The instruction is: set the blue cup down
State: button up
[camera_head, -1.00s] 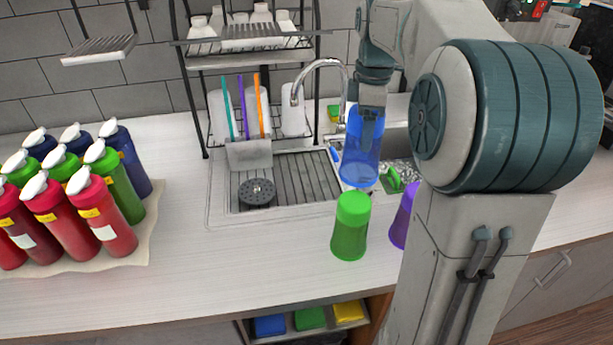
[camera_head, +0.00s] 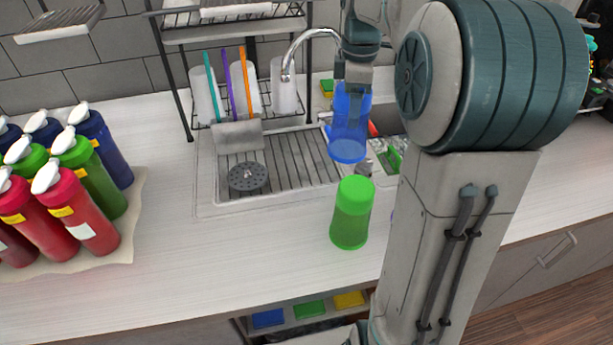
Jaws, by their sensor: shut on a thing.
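The blue cup (camera_head: 349,128) is translucent and hangs upright in my gripper (camera_head: 354,88), above the sink's drainboard and behind the green cup in the picture. My gripper is shut on the cup's upper part; its fingertips are partly hard to make out through the blue. The cup's base looks clear of any surface. A green cup (camera_head: 351,213) stands on the white counter (camera_head: 190,262) in front of the sink, just below the blue cup in the picture. A purple cup is almost wholly hidden behind my arm.
A metal sink and drainboard (camera_head: 290,160) lie behind the green cup, with a faucet (camera_head: 287,70) over them. A dish rack (camera_head: 184,95) stands behind. Several red, green and blue bottles (camera_head: 85,190) stand at the left. The counter between bottles and green cup is clear.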

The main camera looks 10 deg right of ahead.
jog(key=w+a+f+p, duration=0.1)
jog(key=w+a+f, duration=0.3)
jog(key=f, duration=0.3)
jog(key=w+a+f+p, duration=0.2)
jog(key=w+a+f, duration=0.2)
jog(key=f, duration=0.2)
jog(key=shift+w+f, duration=0.15)
jog(key=shift+f, duration=0.25)
jog(key=shift+f, duration=0.15)
jog(key=o, duration=1.1)
jog(key=shift+c, duration=0.2)
